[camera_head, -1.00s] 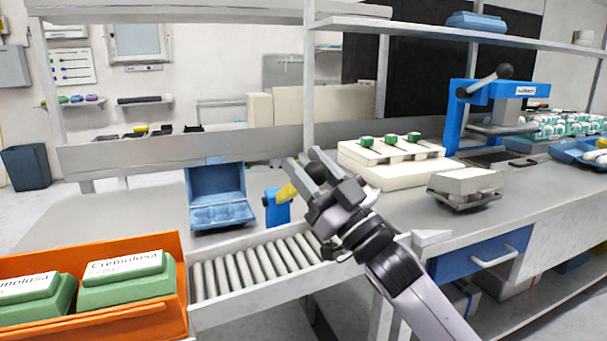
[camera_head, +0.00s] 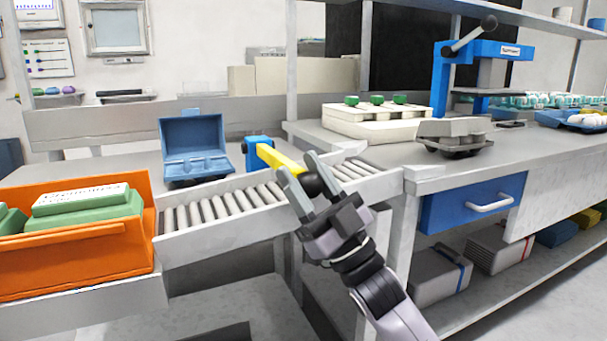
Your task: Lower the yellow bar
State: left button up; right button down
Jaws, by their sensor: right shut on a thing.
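The yellow bar (camera_head: 279,159) extends from a blue post (camera_head: 258,147) beside the roller conveyor (camera_head: 222,205). It lies across the rollers, roughly level, and points toward the front right. A dark round knob is at its near end. My right gripper (camera_head: 301,183) is shut on the knob end of the bar, with one finger on each side, above the conveyor's front rail. My left gripper is not in view.
An orange crate (camera_head: 108,258) with green egg boxes stands at the conveyor's left end. An open blue egg box (camera_head: 190,131) sits behind the rollers. A grey egg carton (camera_head: 452,147) and a cream tray block (camera_head: 372,128) stand on the right counter.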

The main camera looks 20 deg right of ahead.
jog(key=shift+w+f+h, duration=0.1)
jog(key=shift+f+h, duration=0.2)
jog(key=shift+f, duration=0.35)
jog(key=c, duration=0.8)
grip_release()
jog(key=shift+o, duration=0.7)
jog(key=shift+r, duration=0.1)
jog(key=v, duration=0.7)
